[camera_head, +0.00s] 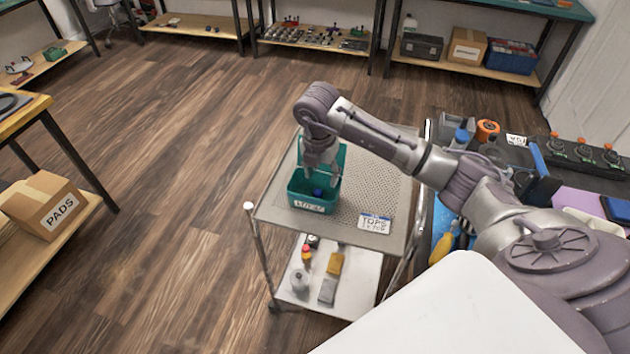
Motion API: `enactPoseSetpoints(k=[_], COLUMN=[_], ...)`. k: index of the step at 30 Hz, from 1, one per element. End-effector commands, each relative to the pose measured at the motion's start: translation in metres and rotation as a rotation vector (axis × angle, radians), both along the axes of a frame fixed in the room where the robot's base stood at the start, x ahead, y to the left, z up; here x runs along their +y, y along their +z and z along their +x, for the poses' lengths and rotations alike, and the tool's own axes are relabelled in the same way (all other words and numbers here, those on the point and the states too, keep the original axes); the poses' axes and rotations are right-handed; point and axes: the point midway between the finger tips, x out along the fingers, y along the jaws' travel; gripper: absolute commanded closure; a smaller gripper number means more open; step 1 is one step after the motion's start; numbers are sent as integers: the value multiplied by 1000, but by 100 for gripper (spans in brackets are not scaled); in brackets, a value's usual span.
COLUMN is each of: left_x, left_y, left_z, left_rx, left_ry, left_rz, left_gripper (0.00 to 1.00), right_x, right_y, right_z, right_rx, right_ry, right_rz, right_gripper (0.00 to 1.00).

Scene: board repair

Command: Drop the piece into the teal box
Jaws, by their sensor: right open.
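The teal box (302,202) stands on the left part of the top shelf of a grey cart, with a white label on its front. A small dark blue piece (318,192) shows inside the box, near its right side. My right gripper (318,172) points down over the box, its fingers at about the height of the box's opening. It is open, and nothing shows held between the fingers. The fingers partly hide the inside of the box. My left gripper is not in view.
The cart's perforated top (350,205) is mostly free and carries a white sign (375,223). Its lower shelf (350,292) holds bottles and blocks. A workbench with tools (560,160) stands at the right. A cardboard box (45,205) sits on a shelf at the left. Open wooden floor lies between.

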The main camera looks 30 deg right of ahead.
Motion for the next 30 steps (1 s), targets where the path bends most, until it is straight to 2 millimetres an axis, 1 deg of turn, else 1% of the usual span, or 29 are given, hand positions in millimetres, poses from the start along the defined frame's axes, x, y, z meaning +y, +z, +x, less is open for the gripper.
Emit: enactPoseSetpoints(k=[5, 8, 11, 18, 21, 25, 30], left_x=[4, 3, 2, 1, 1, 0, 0], left_y=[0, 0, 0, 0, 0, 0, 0], left_z=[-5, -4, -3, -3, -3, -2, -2], left_rx=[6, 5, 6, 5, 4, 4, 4], left_ry=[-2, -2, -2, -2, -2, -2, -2], left_rz=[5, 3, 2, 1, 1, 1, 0], left_gripper=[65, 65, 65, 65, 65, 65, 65], right_x=[0, 1, 3, 8, 10, 11, 12], right_y=[2, 9, 26, 78, 96, 111, 119], right_z=[0, 0, 0, -3, -5, -6, -7], right_rx=[-1, -2, -4, -6, -5, -3, -1], right_ry=[0, 0, 1, 1, 1, 0, 0], right_rz=[1, 1, 0, 0, -1, -1, 1], right_gripper=[46, 46, 46, 46, 46, 46, 46])
